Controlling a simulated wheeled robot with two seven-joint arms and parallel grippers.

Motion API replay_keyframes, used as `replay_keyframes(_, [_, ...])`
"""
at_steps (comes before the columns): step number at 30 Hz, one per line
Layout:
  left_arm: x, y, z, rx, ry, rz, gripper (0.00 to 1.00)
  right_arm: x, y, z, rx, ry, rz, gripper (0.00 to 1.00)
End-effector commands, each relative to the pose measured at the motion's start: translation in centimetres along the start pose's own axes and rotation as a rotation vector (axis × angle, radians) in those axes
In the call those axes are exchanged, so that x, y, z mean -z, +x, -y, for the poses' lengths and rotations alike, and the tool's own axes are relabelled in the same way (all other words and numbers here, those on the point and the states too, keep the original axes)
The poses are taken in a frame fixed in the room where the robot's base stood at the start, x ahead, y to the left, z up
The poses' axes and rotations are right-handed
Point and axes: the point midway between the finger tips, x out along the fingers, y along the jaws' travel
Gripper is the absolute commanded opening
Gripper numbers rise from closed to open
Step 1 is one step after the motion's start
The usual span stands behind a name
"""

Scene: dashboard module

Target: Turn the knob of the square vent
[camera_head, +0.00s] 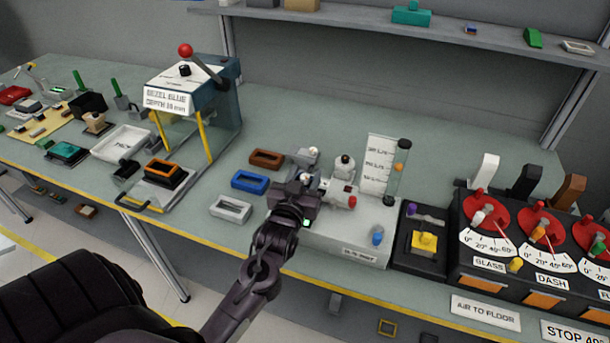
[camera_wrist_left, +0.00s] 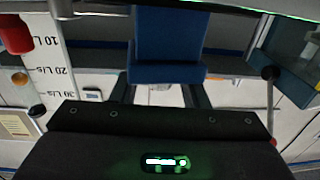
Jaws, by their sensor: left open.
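My left gripper (camera_head: 300,192) reaches in over the left part of the white flow-test box (camera_head: 345,240). It is open; its fingertips are small and partly hidden in the head view. A grey and white fitting (camera_head: 313,152) shows just behind it, and a white fitting with a red end (camera_head: 350,202) is to its right. I cannot tell which part is the square vent or its knob; the gripper hides part of this area. In the wrist view, a blue block (camera_wrist_left: 168,45) shows beyond the dark gripper body. I cannot tell whether the fingers touch anything. My right gripper is not in view.
A marked flow scale (camera_head: 378,165) with a clear tube stands on the box. Brown (camera_head: 266,158), blue (camera_head: 249,181) and white (camera_head: 231,209) bezels lie to the left. A press with a red-knobbed lever (camera_head: 186,50) stands farther left. Dial units (camera_head: 492,228) crowd the right.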

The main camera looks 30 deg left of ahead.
Motion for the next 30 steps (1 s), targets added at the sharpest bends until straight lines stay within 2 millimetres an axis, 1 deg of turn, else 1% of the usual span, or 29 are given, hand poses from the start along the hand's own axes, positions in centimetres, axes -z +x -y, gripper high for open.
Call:
replay_keyframes(1, [-0.01,-0.01,0.00,0.000,0.000,0.000,0.41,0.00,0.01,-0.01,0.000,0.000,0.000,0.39])
replay_keyframes(2, [-0.01,-0.02,0.00,0.000,0.000,0.000,0.38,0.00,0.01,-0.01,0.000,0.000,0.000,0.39])
replay_keyframes(9, [-0.01,-0.03,0.00,0.000,0.000,0.000,0.07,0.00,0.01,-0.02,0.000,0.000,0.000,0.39])
replay_keyframes(11, [-0.01,-0.03,0.00,0.000,0.000,0.000,0.00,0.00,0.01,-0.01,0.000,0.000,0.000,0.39])
replay_keyframes(14, [0.04,-0.02,0.06,-0.011,0.002,-0.001,0.00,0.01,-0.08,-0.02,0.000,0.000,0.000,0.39])
replay_keyframes(21, [0.02,0.00,0.01,-0.110,0.002,0.000,0.00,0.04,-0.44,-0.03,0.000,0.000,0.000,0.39])
replay_keyframes(29, [-0.02,0.00,0.01,-0.111,0.000,0.000,0.00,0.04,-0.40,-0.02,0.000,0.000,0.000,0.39])
replay_keyframes(30, [-0.02,0.00,0.00,-0.111,0.000,0.000,0.26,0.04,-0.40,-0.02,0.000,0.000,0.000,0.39])
